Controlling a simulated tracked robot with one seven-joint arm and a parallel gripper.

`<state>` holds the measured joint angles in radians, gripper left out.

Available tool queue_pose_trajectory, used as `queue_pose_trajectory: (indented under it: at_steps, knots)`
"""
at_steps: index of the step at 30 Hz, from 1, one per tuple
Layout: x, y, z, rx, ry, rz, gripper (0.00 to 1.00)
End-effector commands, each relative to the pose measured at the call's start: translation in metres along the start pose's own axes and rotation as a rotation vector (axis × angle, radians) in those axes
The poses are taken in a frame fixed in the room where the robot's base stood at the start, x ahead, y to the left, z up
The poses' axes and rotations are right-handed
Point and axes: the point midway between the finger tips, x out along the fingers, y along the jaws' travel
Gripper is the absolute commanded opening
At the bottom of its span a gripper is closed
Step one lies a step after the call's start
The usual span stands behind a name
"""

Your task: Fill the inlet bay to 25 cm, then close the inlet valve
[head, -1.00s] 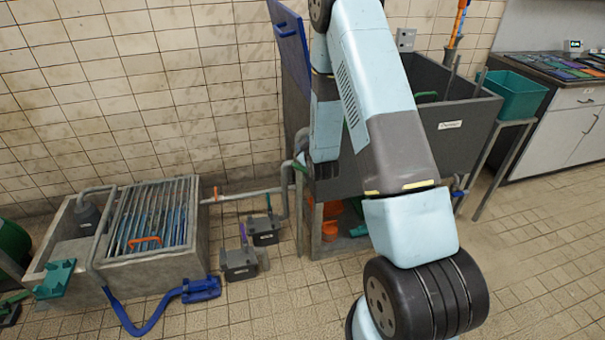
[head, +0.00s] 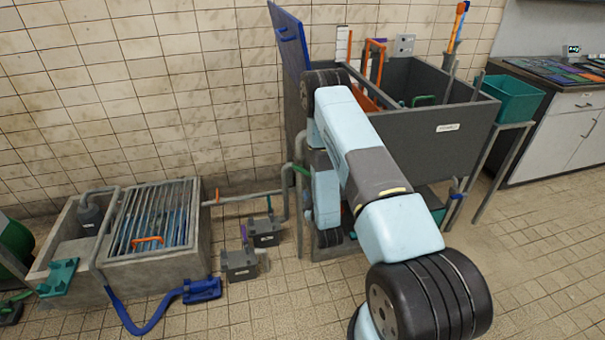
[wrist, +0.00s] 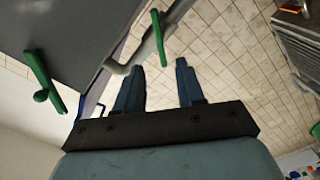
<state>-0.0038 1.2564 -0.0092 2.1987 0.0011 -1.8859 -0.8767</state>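A grey tank (head: 430,125) stands on legs against the wall; I cannot see water in it or tell which part is the inlet bay. A white upright strip (head: 342,43), perhaps a level gauge, shows at its back. A green lever (head: 300,169) sits on the grey pipe at the tank's left side. In the wrist view, a green lever (wrist: 159,38) on a grey pipe lies just beyond my gripper (wrist: 158,82), apart from the fingers. Another green lever (wrist: 45,80) is on a dark panel at left. My gripper is open and empty; my arm hides it in the head view.
A concrete basin with a bar grating (head: 153,215) stands at left, with a blue hose (head: 145,327) on the floor. Small grey boxes (head: 240,264) stand between basin and tank. A blue panel (head: 290,60) rises at the tank's left edge. The right floor is clear.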

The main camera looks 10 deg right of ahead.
Motion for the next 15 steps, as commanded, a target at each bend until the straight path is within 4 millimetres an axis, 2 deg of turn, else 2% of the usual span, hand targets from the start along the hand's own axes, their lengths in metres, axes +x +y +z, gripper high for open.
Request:
queue_pose_trajectory:
  at_steps: [15]
  knots:
    - [0.088,0.000,-0.002,0.001,0.002,0.000,0.38]
